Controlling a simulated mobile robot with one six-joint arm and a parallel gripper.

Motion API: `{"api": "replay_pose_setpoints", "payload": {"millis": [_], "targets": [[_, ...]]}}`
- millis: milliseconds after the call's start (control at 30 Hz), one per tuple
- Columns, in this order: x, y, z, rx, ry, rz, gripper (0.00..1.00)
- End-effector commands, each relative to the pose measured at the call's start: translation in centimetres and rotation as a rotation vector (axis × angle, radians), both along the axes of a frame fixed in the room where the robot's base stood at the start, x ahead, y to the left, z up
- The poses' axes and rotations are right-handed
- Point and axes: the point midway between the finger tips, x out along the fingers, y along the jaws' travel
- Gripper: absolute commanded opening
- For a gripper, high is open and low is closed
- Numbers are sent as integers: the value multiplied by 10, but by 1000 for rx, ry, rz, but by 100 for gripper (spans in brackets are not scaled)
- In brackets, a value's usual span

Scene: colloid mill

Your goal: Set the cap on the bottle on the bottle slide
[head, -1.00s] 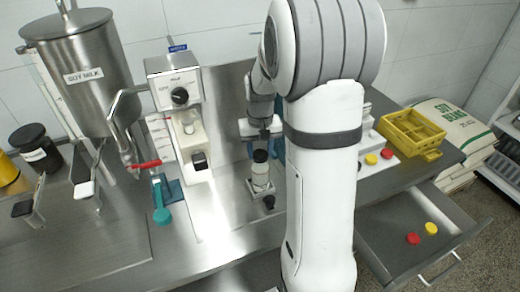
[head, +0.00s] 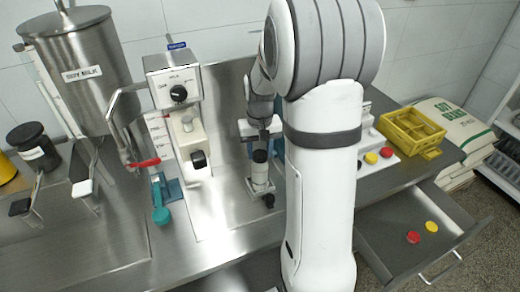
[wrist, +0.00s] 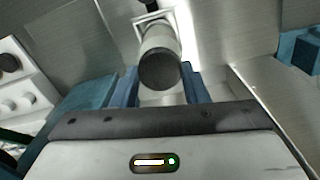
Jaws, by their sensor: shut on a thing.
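A dark round cap (wrist: 160,70) is between the two blue fingers of my gripper (wrist: 162,88) in the wrist view. My gripper is shut on it. A pale bottle (wrist: 159,38) stands beyond the cap on the bottle slide. In the head view the dark cap (head: 260,156) is at the top of the upright bottle (head: 260,173), in line with it. I cannot tell whether the cap is fully seated. The bottle slide (head: 261,193) is under the bottle, with a black knob (head: 268,201) at its front. My arm hides the area to the right.
The mill's control box (head: 175,85) and a red-handled tap (head: 145,162) stand left of the bottle. A yellow crate (head: 412,132) and a panel with red and yellow buttons (head: 378,155) are at the right. An open drawer (head: 400,225) holds one red and one yellow cap.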

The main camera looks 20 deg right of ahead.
Motion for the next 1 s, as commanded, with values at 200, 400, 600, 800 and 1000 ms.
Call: {"api": "replay_pose_setpoints", "payload": {"millis": [200, 400, 600, 800, 1000], "targets": [[0, 0, 0, 0, 0, 0, 20], [0, 0, -1, 0, 0, 1, 20], [0, 1, -4, 0, 0, 1, 20], [0, 1, -3, 0, 0, 1, 20], [0, 1, -3, 0, 0, 1, 45]]}}
